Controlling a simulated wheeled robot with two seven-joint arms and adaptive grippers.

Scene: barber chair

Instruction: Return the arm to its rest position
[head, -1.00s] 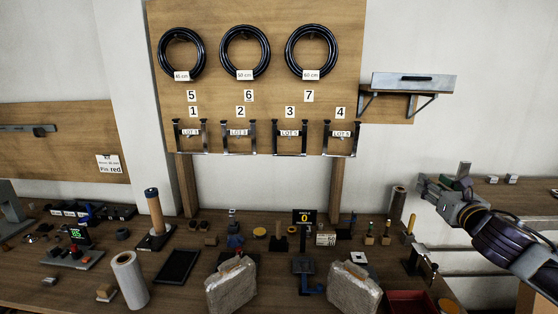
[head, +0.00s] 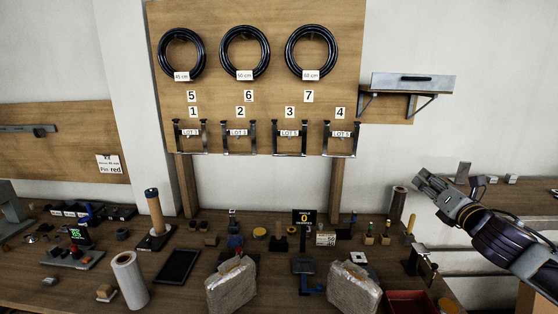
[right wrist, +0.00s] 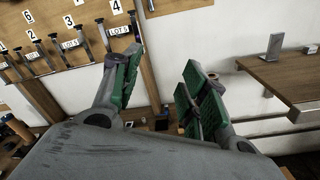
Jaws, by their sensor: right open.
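My right arm comes in from the right in the head view. Its gripper (head: 428,182) is in the air left of the right-hand shelf, above the bench's right end. In the right wrist view the gripper (right wrist: 158,85) is open, with green pads on its fingers and nothing between them. My left gripper is in neither current view.
The wooden shelf (right wrist: 285,75) bears an upright grey block (right wrist: 274,47), also seen in the head view (head: 462,172). A pegboard (head: 260,100) with black coils and numbered hooks is behind. A bracketed wall shelf (head: 412,82) hangs above the gripper. The bench (head: 205,285) holds several tools and two wrapped blocks.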

